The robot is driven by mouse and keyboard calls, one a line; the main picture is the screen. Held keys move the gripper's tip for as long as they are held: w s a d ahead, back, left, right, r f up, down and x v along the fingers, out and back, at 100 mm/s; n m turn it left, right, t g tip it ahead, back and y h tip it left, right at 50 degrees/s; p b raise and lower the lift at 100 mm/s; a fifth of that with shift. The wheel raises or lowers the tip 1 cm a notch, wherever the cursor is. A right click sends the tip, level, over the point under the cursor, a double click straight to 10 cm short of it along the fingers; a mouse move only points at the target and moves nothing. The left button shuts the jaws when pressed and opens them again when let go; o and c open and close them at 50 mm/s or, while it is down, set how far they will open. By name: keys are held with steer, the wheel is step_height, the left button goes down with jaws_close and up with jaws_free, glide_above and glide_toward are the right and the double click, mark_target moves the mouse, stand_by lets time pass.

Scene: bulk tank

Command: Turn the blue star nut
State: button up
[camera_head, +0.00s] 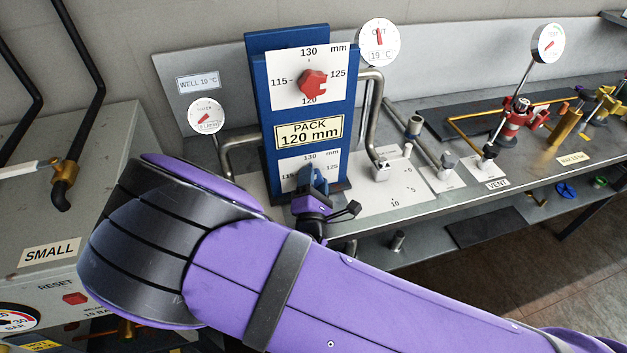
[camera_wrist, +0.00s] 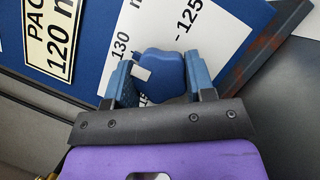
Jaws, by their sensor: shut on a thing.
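The blue star nut (camera_wrist: 162,74) sits on the lower white dial plate (camera_wrist: 215,30) of the blue pack stand (camera_head: 262,110). In the wrist view it lies between the blue fingers of my gripper (camera_wrist: 160,88), which is shut on it. A small white mark shows on the nut's left side. In the head view my gripper (camera_head: 312,186) is at the lower dial and covers most of the nut. The lower dial shows 130 at the top and 115 on the left. The nut's underside is hidden.
A red star nut (camera_head: 312,83) is on the upper dial. The label (camera_head: 308,132) reads PACK 120 mm. Bent steel pipes (camera_head: 373,120) run on both sides of the stand. A red valve (camera_head: 517,118) and yellow fittings stand along the bench to the right.

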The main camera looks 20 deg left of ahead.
stand_by(0.4)
steer(key=o, duration=0.9)
steer(key=shift+f, duration=0.1)
